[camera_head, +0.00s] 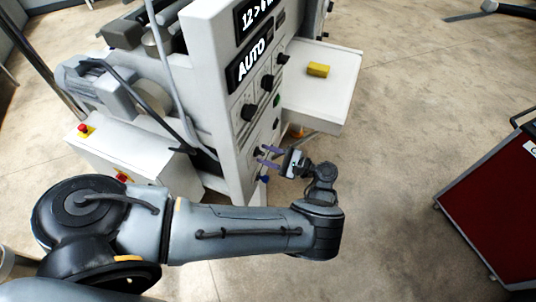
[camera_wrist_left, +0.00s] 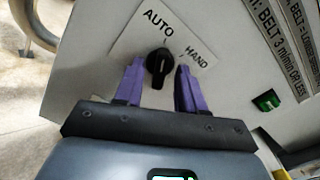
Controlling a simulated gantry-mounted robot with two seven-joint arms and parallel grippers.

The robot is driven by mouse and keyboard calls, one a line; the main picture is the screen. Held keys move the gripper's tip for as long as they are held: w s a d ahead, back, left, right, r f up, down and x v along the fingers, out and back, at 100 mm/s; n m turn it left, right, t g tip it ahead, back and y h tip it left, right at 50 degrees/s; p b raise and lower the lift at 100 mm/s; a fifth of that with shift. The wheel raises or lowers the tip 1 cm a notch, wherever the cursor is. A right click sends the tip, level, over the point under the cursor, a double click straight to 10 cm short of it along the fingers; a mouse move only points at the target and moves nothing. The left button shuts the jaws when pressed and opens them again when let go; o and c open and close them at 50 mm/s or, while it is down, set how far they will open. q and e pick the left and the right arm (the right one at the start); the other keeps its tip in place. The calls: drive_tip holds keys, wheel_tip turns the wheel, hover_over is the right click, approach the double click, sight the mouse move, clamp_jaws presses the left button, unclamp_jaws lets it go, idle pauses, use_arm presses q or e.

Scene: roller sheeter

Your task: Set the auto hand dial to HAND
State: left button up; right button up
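The auto hand dial (camera_wrist_left: 158,66) is a black knob on a white label plate in the left wrist view. AUTO is printed at its upper left and HAND at its right. In the head view my left gripper (camera_head: 269,157) is at the lower part of the machine's white front panel (camera_head: 222,80); I cannot make out the dial clearly there. My right gripper is not in view.
A display reading AUTO (camera_head: 250,63) and several black knobs are higher on the panel. A green button (camera_wrist_left: 266,101) is right of the dial. A yellow block (camera_head: 318,69) lies on the white side table (camera_head: 335,88). A red cart (camera_head: 495,205) stands at right; floor between is clear.

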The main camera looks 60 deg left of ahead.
use_arm(q)
drive_tip(key=shift+c, duration=0.4)
clamp_jaws()
